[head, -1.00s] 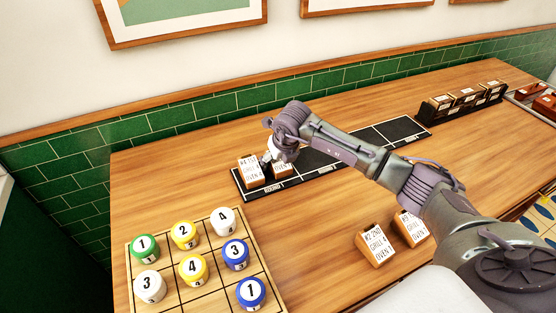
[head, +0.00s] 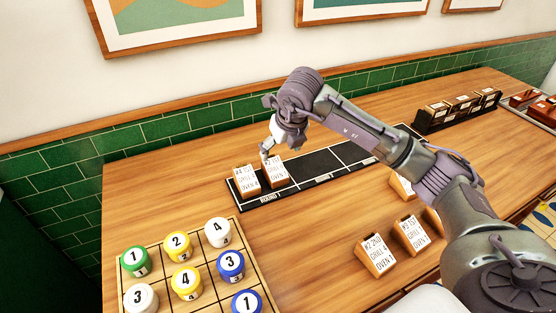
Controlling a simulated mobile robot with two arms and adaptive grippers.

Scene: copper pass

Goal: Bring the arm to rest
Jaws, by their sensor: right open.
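My right gripper (head: 267,150) is open and hangs just above and behind the two ticket blocks at the left end of the black strip. No block is between its fingers as far as the view shows. My right arm reaches in from the lower right. The left ticket block (head: 246,180) and the right ticket block (head: 275,171) stand side by side on the black strip (head: 317,164). The left arm is not in view.
Several ticket blocks (head: 376,255) stand on the wooden counter (head: 320,222) by my arm. A gridded board (head: 155,252) with numbered pucks lies front left. A dark rack (head: 459,112) of blocks is at the back right. Framed pictures hang above green tiles.

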